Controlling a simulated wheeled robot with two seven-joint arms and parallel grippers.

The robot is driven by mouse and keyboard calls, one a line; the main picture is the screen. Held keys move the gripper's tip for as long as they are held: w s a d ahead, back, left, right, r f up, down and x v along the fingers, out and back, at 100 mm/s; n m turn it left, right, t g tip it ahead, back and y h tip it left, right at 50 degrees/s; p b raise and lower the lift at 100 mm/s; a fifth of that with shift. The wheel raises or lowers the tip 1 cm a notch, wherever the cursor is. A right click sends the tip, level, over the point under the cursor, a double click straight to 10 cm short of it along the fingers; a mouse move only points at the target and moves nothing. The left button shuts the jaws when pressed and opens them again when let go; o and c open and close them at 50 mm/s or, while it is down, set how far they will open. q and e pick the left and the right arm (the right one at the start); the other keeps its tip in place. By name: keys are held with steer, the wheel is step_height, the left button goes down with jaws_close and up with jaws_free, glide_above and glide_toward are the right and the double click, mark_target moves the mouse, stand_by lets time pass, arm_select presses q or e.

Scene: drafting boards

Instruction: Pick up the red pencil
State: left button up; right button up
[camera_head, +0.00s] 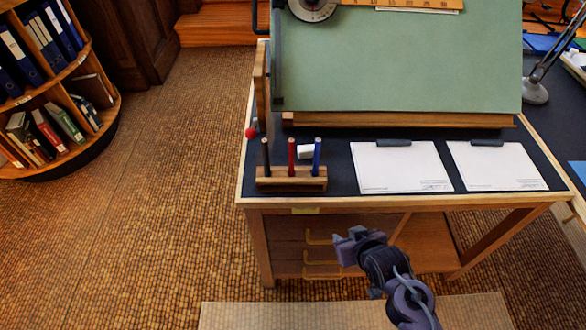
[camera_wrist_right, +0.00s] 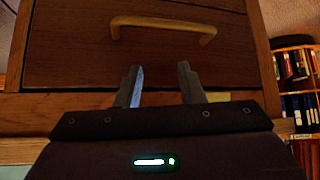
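The red pencil (camera_head: 291,155) stands upright in a wooden holder (camera_head: 292,184) near the front left of the desk. A black pencil (camera_head: 266,157) stands to its left and a blue pencil (camera_head: 317,156) to its right in the same holder. My right gripper (camera_head: 343,246) is in front of the desk, below the desktop and lower right of the holder, apart from the pencils. In the right wrist view its two fingers (camera_wrist_right: 160,88) are spread with nothing between them, facing a wooden drawer. My left gripper is not in view.
Drawer handles (camera_head: 322,236) are on the desk front near my right gripper. A green drafting board (camera_head: 400,60) rises behind the holder. A white block (camera_head: 305,151) lies behind the pencils. Clipboards (camera_head: 400,167) (camera_head: 494,166) lie to the right. The floor at left is clear.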

step_height(320, 180, up, 11)
steer(key=a+t+b, duration=0.2)
steer(key=n+t+y, duration=0.3)
steer(key=t+y, duration=0.2)
steer(key=y, duration=0.2)
glide_toward(293, 161)
steer(key=d+x, duration=0.1)
steer(key=x, duration=0.6)
steer(key=p+x, duration=0.1)
steer(key=x, duration=0.3)
steer(key=shift+a, duration=0.45)
steer(key=shift+s, duration=0.1)
jaws_close()
